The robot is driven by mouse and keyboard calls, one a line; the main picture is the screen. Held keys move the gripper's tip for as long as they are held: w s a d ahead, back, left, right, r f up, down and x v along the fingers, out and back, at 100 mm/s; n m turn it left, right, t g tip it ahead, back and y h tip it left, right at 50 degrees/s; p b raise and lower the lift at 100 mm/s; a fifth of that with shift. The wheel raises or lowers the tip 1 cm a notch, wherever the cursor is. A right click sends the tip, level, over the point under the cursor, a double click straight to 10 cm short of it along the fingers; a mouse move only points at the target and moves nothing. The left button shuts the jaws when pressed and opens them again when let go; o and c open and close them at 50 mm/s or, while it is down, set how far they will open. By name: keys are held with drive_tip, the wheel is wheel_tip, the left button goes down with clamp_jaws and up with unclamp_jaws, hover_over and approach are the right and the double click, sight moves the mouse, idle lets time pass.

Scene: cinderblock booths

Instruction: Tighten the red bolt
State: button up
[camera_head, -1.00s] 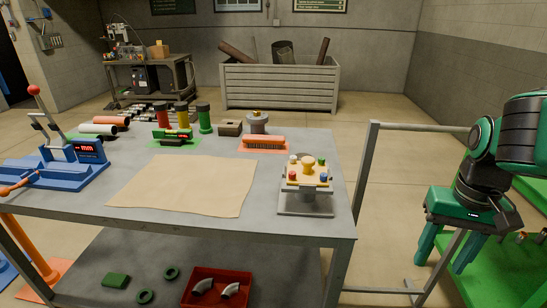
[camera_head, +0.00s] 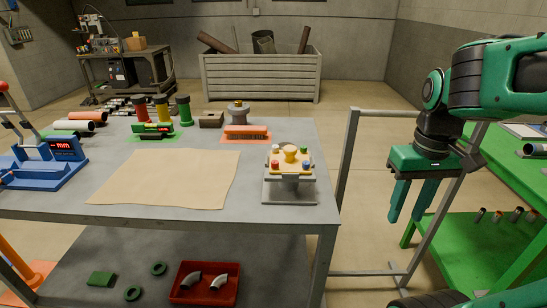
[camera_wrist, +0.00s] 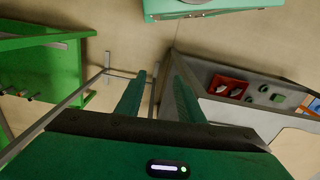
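The red bolt (camera_head: 276,162) is a small red cap at the left front of a cream plate on a grey stand (camera_head: 290,196), near the right front of the table. My gripper (camera_head: 406,215) hangs to the right of the table, pointing down, well apart from the bolt. Its two green fingers are spread with nothing between them. The wrist view shows the fingers (camera_wrist: 158,100) apart over the floor; the bolt is not seen there.
The grey table (camera_head: 150,217) carries a beige sheet (camera_head: 165,180), a blue lever tool (camera_head: 45,165) and several coloured cylinders. A metal frame post (camera_head: 347,160) stands between the table and my gripper. A green bench (camera_head: 500,205) is at the right. A red tray (camera_head: 205,296) lies below.

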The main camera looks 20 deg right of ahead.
drive_tip(key=w+a+r+n, duration=0.3)
drive_tip(key=w+r+n, duration=0.15)
drive_tip(key=w, duration=0.25)
drive_tip(key=w+a+r+n, duration=0.3)
drive_tip(key=w+a+n, duration=0.1)
drive_tip(key=w+n, duration=0.15)
drive_tip(key=n, duration=1.2)
approach(275, 161)
wheel_tip(275, 161, down, 8)
drive_tip(key=shift+r, duration=0.1)
